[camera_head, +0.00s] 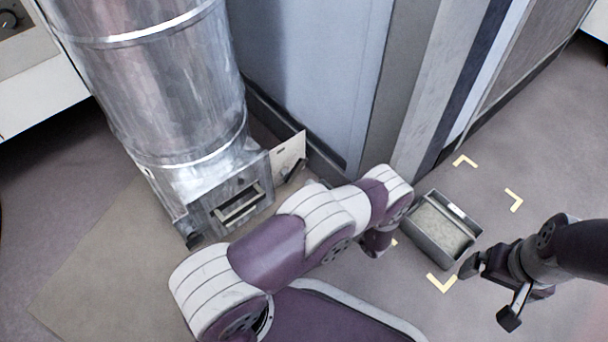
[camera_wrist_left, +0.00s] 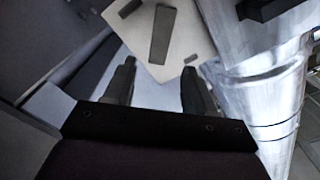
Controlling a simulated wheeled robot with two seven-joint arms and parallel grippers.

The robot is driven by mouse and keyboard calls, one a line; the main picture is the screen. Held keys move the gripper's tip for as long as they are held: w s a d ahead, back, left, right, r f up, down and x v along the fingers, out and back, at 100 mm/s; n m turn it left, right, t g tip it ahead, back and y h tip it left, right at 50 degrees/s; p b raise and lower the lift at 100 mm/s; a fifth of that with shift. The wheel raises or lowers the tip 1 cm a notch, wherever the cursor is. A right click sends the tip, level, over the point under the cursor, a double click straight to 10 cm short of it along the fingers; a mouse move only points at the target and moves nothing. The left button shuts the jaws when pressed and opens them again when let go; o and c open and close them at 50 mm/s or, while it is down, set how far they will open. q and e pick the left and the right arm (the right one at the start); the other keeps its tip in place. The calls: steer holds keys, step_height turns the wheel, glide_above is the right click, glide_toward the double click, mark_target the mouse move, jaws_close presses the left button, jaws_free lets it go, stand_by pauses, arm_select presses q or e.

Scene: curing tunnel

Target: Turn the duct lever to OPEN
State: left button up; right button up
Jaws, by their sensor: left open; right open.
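The silver duct (camera_head: 165,85) stands at the left, with a square metal box at its foot. A pale plate (camera_head: 288,152) sticks out from the box, with a dark bar on it that looks like the lever (camera_head: 294,171). In the left wrist view the plate (camera_wrist_left: 180,60) and dark bar (camera_wrist_left: 162,34) lie ahead of my left gripper (camera_wrist_left: 158,77). Its two fingers are apart with nothing between them. My right gripper (camera_head: 490,291) is open and empty at the lower right. Lettering is unreadable.
A grey open bin (camera_head: 411,244) with pale contents stands on the floor amid yellow corner marks (camera_head: 513,200). A large blue-grey cabinet wall (camera_head: 310,70) rises behind the plate. The box front has a slot (camera_head: 238,206). Floor left of the box is clear.

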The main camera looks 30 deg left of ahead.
mark_target(300, 168)
arm_select(q)
steer(key=b+x, duration=0.1)
steer(key=x, duration=0.2)
steer(key=b+x, duration=0.1)
steer(key=x, duration=0.1)
steer(key=shift+w+a+f, duration=0.15)
steer(key=shift+a+f, duration=0.1)
steer(key=shift+a, duration=0.1)
steer(key=shift+w+a+r, duration=0.2)
steer(key=shift+w+a, duration=0.05)
steer(key=shift+a, duration=0.35)
arm_select(e)
step_height(300, 168, down, 3)
steer(key=shift+f, duration=0.1)
arm_select(q)
jaws_close()
